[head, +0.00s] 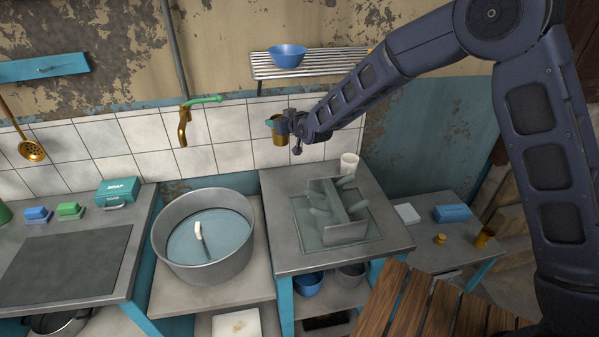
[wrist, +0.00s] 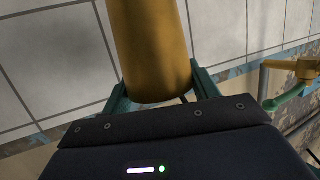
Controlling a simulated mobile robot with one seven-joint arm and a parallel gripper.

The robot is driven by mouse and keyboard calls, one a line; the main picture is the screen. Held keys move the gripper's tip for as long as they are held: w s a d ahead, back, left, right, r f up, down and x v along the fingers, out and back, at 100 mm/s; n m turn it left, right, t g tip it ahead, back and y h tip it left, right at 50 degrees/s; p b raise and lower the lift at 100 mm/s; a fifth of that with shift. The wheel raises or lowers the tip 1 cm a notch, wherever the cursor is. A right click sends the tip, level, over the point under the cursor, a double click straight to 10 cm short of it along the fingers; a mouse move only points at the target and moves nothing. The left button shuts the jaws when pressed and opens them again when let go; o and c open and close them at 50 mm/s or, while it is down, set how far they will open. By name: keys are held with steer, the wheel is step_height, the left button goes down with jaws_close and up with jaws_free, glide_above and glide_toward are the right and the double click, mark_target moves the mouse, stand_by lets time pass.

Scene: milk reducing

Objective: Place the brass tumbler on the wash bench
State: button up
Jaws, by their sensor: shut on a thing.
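My gripper (head: 284,124) is shut on a brass tumbler (head: 279,137) and holds it high in front of the white tiled wall, above the back of the middle bench. In the wrist view the tumbler (wrist: 150,50) fills the space between the two green fingers of my gripper (wrist: 160,92). A grey-topped bench (head: 285,262) with a recessed rack stands below it. I cannot tell which bench is the wash bench. The tumbler touches neither bench.
A large metal basin of water (head: 162,255) stands between the benches. A white cup (head: 349,164) is at the middle bench's back right. A brass tap (head: 183,128) and a wall shelf with a blue bowl (head: 287,56) are nearby. Another brass cup (head: 484,237) stands on the right table.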

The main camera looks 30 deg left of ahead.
mark_target(278, 140)
step_height(278, 140, down, 18)
steer(key=shift+r, duration=0.1)
stand_by(0.5)
steer(key=o, duration=1.3)
steer(key=shift+f, duration=0.2)
steer(key=shift+r, duration=0.1)
steer(key=shift+d+r, duration=0.1)
steer(key=shift+d, duration=0.05)
steer(key=r, duration=0.2)
steer(key=d+r, duration=0.1)
steer(key=r, duration=0.2)
steer(key=s+d+r, duration=0.1)
steer(key=r, duration=0.1)
steer(key=shift+d+r, duration=0.2)
steer(key=shift+r, duration=0.2)
